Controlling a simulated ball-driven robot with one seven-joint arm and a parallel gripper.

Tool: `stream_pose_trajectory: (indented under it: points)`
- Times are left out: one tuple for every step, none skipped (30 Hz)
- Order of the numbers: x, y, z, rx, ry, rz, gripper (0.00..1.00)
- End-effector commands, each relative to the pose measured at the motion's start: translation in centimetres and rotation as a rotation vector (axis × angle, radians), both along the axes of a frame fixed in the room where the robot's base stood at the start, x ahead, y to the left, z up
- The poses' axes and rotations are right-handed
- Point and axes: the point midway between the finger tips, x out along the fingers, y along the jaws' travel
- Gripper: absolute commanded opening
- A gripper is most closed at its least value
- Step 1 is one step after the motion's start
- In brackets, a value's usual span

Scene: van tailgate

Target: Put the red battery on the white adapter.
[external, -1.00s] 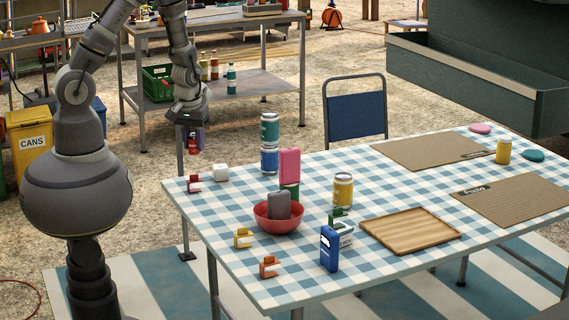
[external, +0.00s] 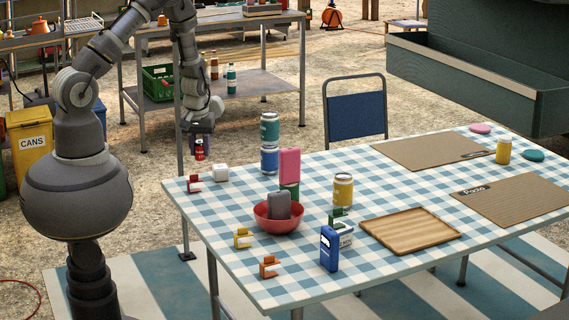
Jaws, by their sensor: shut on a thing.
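My gripper (external: 200,140) hangs over the table's far left corner, shut on a small red thing with a pale band, which looks like the red battery (external: 199,152). The battery points down and is held in the air, behind and left of a small white block (external: 220,172). This block looks like the white adapter. It stands on the checked cloth near the far left corner, with nothing on it. The fingers and the upper part of the battery are too small and dark to make out well.
A red clip (external: 193,183) lies left of the white block. Stacked cans (external: 270,128) stand to its right, near a pink block (external: 290,164). A red bowl (external: 278,223) holds a grey block.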

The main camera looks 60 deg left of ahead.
Motion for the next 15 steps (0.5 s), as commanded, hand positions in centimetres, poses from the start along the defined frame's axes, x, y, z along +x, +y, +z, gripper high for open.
stream_pose_trajectory:
  points:
    - [1.6,0.5,-0.5,0.002,-0.004,-0.001,0.00]
    - [2.4,0.8,-0.5,0.002,-0.002,0.000,0.00]
    - [3.4,1.2,-0.6,0.002,-0.002,-0.001,0.00]
    - [4.1,1.4,-0.7,0.001,-0.002,-0.001,0.00]
    - [4.7,1.6,-0.7,0.001,-0.002,-0.001,0.00]
    - [5.3,1.8,-0.8,0.001,0.000,-0.001,0.00]
    - [5.7,2.0,-0.8,0.000,-0.001,0.000,0.00]
    - [6.0,2.1,-0.8,0.001,-0.001,0.001,0.00]
    - [6.3,2.2,-0.7,0.000,0.000,0.001,0.00]
    - [6.5,2.2,-0.7,0.000,0.000,0.001,0.00]
    - [6.7,2.3,-0.7,0.000,0.000,0.001,0.00]
    - [7.0,2.4,-0.8,0.001,-0.001,0.001,0.00]
    - [7.2,2.5,-0.8,0.000,0.000,0.001,0.00]
    - [7.6,2.6,-0.9,0.000,0.000,0.001,0.00]
    - [7.5,2.6,-1.7,-0.001,0.002,0.001,0.00]
